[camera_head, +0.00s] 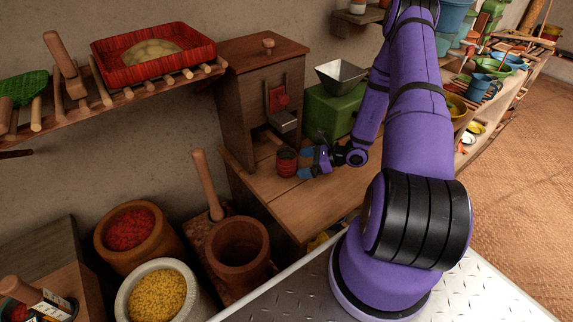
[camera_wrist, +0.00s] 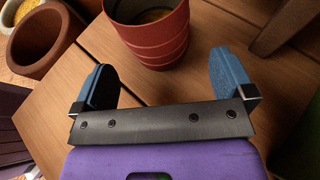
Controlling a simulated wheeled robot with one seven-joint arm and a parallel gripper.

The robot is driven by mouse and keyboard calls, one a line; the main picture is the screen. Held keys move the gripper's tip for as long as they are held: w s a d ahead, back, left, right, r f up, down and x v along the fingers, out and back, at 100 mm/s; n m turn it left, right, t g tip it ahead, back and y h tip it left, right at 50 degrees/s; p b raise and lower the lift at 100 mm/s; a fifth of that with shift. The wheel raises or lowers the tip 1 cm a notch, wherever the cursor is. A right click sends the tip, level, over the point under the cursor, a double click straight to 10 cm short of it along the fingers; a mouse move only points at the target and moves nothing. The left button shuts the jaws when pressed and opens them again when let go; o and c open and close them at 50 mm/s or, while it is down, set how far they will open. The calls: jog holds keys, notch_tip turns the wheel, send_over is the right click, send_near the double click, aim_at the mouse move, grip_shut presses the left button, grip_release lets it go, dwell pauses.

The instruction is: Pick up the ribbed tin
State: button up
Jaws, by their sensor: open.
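The ribbed tin (camera_head: 287,162) is a small dark red ridged can, standing upright on the wooden table in the head view. In the wrist view the tin (camera_wrist: 155,40) shows at the top, with its open mouth and something tan inside. My gripper (camera_head: 306,164) is just to the right of the tin in the head view. In the wrist view my gripper (camera_wrist: 162,80) has its two blue fingers spread wide. The tin lies ahead of the fingertips, roughly centred between them. No contact with the tin is visible.
A wooden cabinet (camera_head: 262,85) with a small metal spout stands behind the tin. A green box with a metal hopper (camera_head: 341,75) stands behind my gripper. The table's front (camera_head: 300,210) is bare. Wooden mortars (camera_head: 238,250) and bowls of grain stand below, left.

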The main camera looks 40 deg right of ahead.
aim_at(291, 166)
jog(key=shift+x, duration=2.8)
jog(key=shift+s+f, duration=0.1)
jog(key=c, duration=0.9)
